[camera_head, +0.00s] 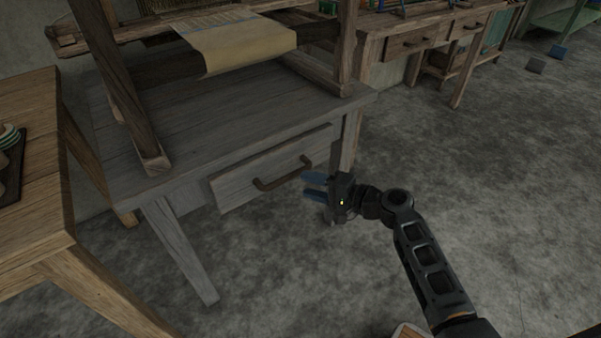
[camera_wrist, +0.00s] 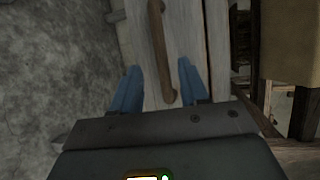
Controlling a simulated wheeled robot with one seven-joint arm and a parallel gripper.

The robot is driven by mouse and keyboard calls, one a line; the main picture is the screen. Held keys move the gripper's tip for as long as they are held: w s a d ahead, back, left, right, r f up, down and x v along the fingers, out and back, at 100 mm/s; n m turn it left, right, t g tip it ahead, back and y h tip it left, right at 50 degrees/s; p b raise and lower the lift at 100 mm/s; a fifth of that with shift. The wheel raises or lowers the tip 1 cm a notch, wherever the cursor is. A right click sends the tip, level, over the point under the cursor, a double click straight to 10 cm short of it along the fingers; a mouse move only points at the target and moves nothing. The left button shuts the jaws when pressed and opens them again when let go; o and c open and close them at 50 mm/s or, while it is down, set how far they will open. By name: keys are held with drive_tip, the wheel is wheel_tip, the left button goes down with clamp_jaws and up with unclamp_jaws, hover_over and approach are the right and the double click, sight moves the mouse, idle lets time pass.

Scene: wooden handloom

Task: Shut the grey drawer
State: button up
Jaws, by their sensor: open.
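The grey drawer (camera_head: 270,172) is in the front of a grey wooden table under the loom. It stands out a little from the table front. A dark curved handle (camera_head: 283,174) is on its face. My gripper (camera_head: 309,188) is just right of the handle in the head view, with blue fingers apart and nothing between them that I can make out. In the wrist view the drawer face (camera_wrist: 182,50) lies ahead, with the handle (camera_wrist: 158,50) reaching down between the open fingertips (camera_wrist: 160,72). I cannot tell whether the fingers touch the drawer.
The grey table (camera_head: 205,130) carries the loom, with a tan cloth (camera_head: 245,45) hanging from it. A brown wooden table (camera_head: 35,190) stands at the left. Another bench with drawers (camera_head: 410,42) is at the back. The concrete floor (camera_head: 510,170) at the right is clear.

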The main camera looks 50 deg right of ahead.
sight(290, 179)
drive_tip(key=shift+b+x, duration=0.3)
drive_tip(key=shift+x, duration=3.5)
drive_tip(key=shift+r, duration=0.1)
drive_tip(key=shift+c, duration=0.4)
clamp_jaws()
